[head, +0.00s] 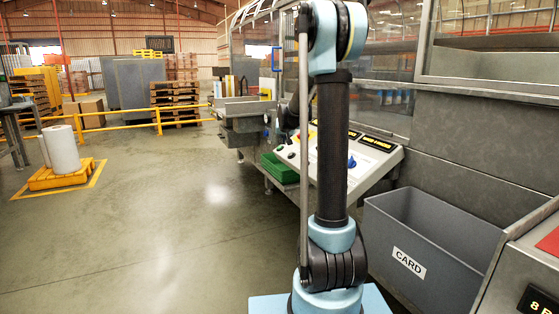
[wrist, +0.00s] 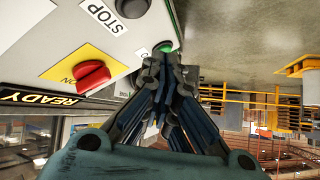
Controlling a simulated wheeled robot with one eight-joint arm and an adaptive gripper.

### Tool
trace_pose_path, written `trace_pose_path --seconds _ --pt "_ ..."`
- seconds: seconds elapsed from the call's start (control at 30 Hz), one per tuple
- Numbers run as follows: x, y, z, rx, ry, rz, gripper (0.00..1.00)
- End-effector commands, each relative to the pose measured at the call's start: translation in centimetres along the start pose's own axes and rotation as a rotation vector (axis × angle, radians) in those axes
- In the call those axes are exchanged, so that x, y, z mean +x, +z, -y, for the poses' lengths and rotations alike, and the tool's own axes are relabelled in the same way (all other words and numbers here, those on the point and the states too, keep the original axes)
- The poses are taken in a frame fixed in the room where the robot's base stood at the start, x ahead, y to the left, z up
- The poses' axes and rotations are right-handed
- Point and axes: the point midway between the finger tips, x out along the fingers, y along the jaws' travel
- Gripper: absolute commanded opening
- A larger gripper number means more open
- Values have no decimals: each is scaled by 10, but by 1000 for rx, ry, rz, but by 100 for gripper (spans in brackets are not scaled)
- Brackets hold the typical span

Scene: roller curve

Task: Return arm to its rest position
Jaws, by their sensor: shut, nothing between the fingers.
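My gripper (wrist: 168,62) shows in the wrist view with its dark fingers together and nothing between them. Its tips lie over the edge of a white control panel (wrist: 40,45), close to a green button (wrist: 163,47); I cannot tell whether they touch it. The panel also carries a black STOP button (wrist: 132,8) and a red knob (wrist: 93,75) on a yellow plate. In the head view my arm stands upright at the centre and hides part of the control panel (head: 372,160). I cannot make out my gripper there.
A grey CARD bin (head: 450,235) stands right of my arm, beside a grey machine wall (head: 480,120). A green crate (head: 279,167) is below the panel's left end. Another console (head: 535,265) is at the lower right.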

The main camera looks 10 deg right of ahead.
Motion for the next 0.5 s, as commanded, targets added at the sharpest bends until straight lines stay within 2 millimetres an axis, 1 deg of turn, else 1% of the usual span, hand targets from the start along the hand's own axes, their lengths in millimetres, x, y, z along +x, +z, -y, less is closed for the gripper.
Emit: trace_pose_path --seconds 0.07,0.17,0.37,0.5 --pt "-11 7 -2 -2 2 14 0" --pt "-34 22 -7 -8 7 45 0" --pt "-87 66 -19 -27 16 124 0" --pt "-122 100 -26 -40 20 181 0"
